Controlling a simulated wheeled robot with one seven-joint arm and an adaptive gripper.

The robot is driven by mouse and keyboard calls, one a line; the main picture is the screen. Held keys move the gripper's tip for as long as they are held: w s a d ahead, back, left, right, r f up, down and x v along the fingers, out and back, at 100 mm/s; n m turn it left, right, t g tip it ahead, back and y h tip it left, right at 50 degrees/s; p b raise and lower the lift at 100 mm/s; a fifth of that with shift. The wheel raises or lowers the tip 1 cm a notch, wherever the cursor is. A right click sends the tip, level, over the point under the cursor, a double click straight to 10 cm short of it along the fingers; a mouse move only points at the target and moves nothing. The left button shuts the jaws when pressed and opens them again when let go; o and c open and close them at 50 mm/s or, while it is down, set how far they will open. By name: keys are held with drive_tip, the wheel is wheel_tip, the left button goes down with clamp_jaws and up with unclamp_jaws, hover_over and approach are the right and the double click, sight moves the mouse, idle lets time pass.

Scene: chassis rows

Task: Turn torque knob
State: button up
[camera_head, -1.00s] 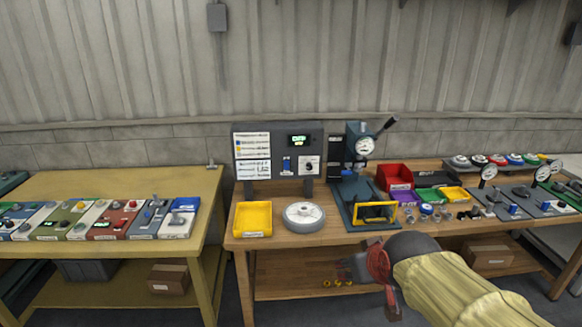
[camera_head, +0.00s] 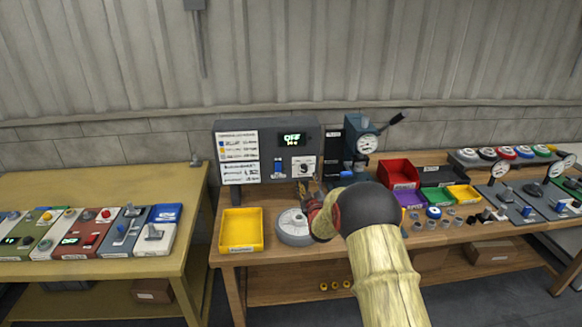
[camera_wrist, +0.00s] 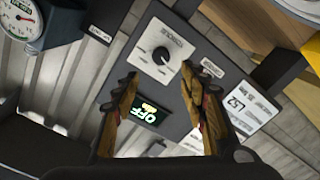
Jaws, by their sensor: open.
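The grey control panel (camera_head: 229,126) stands at the back of the middle bench. A small round black knob (camera_head: 303,166) sits on a white dial plate at its lower right. In the wrist view the knob (camera_wrist: 160,56) has a white pointer line, and the panel's display (camera_wrist: 145,112) reads OFF upside down. My gripper (camera_head: 306,188) is just in front of the panel, below the knob in the head view. In the wrist view its two fingers (camera_wrist: 160,72) are apart, on either side below the knob, with nothing between them. I see no contact with the knob.
A blue switch (camera_head: 278,168) is left of the knob. A press with a gauge (camera_head: 366,142) stands close on the right. A yellow tray (camera_head: 241,244) and a grey round wheel (camera_head: 291,228) lie in front of the panel. Red (camera_head: 399,173) and other bins are further right.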

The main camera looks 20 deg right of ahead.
sight(304, 170)
drive_tip(key=x, duration=0.3)
drive_tip(key=b+x, duration=0.1)
drive_tip(key=x, duration=0.5)
drive_tip(key=shift+f+b, duration=0.3)
drive_tip(key=shift+c, duration=0.4)
clamp_jaws()
